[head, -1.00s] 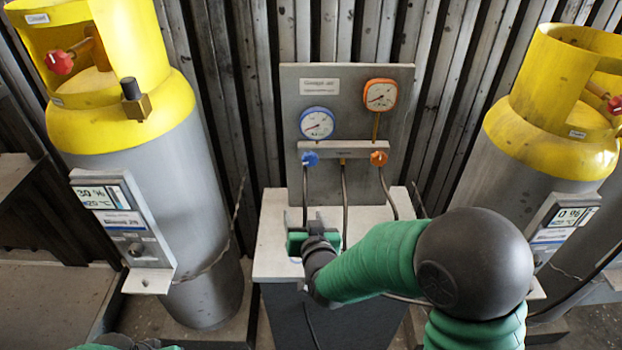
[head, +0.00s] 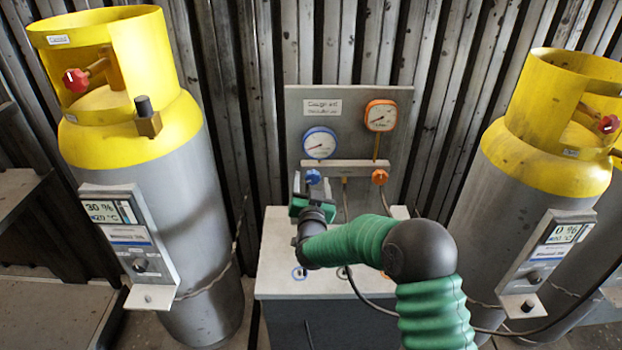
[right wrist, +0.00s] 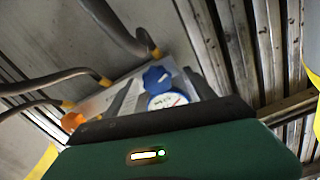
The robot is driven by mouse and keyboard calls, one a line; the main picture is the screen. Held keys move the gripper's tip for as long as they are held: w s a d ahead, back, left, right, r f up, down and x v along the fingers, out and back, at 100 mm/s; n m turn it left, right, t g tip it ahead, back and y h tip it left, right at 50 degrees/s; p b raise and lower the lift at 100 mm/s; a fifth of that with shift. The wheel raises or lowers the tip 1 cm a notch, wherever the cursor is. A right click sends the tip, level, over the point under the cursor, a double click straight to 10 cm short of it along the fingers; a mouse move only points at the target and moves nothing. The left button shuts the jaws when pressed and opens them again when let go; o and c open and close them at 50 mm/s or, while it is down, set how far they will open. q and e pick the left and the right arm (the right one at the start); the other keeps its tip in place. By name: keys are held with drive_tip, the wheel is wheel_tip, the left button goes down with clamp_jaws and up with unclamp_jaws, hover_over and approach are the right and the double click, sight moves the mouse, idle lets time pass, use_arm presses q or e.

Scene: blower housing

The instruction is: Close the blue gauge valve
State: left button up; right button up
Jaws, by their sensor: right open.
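The blue gauge valve (head: 313,177) is a small blue knob on the grey panel, below the blue-rimmed gauge (head: 319,143). My right gripper (head: 311,187) is open just in front of and slightly below the knob, its fingers pointing at the panel. In the right wrist view, the blue knob (right wrist: 156,76) shows between the two dark fingers (right wrist: 160,88), with the gauge face just below it. I see no clear contact; the exact gap cannot be told. My left gripper is not in view.
An orange valve (head: 380,177) and orange gauge (head: 381,115) are to the right on the panel (head: 350,98). Hoses run down to the grey cabinet top (head: 275,250). Yellow-topped cylinders stand left (head: 170,190) and right (head: 500,215).

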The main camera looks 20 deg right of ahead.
drive_tip(key=shift+w+d, duration=0.25)
drive_tip(key=shift+w, duration=0.3)
drive_tip(key=shift+w+d, duration=0.15)
drive_tip(key=shift+d, duration=0.25)
drive_tip(key=shift+a, duration=0.2)
drive_tip(key=c, duration=0.8)
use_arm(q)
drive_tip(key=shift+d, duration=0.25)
use_arm(e)
drive_tip(key=c, duration=0.6)
drive_tip(key=shift+o, duration=0.2)
